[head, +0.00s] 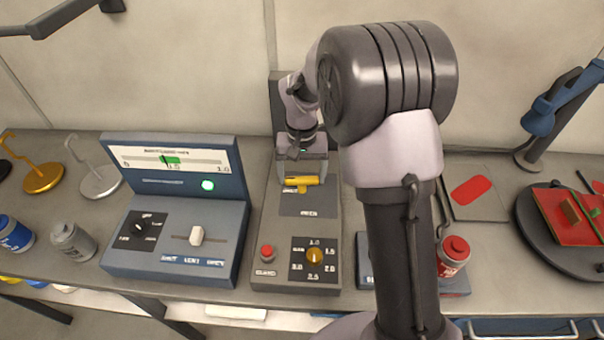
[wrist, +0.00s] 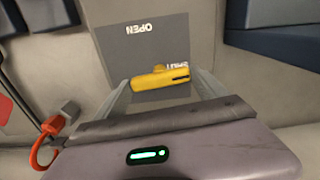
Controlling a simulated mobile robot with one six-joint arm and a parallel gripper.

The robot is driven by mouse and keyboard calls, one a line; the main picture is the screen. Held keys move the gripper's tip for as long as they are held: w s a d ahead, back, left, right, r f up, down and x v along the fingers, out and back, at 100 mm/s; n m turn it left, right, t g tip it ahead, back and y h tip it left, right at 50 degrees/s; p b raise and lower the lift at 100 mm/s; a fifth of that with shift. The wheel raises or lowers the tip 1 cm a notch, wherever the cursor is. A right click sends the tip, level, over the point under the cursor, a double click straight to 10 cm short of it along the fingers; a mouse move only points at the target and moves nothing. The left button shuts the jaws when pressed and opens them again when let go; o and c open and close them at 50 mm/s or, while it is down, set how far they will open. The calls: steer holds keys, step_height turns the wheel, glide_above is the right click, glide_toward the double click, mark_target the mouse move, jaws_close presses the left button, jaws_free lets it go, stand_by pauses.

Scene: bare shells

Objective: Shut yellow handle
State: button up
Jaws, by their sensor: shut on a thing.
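My gripper (head: 302,166) reaches down to the handle from behind. In the wrist view my gripper (wrist: 163,84) has a finger at each end of the handle and is shut on it. Parts of the "SHUT" label are hidden by the handle.
The console also bears a red button (head: 267,251) and an orange knob (head: 314,256). A blue-grey panel box (head: 180,240) with a green light stands close on the left. A red can (head: 453,255) stands right of my arm, which hides part of the bench.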

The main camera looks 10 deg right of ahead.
mark_target(302, 178)
steer(key=shift+m, duration=0.6)
steer(key=o, duration=1.3)
step_height(302, 178, up, 17)
steer(key=p, duration=0.5)
steer(key=shift+r+p, duration=0.2)
steer(key=shift+p, duration=0.2)
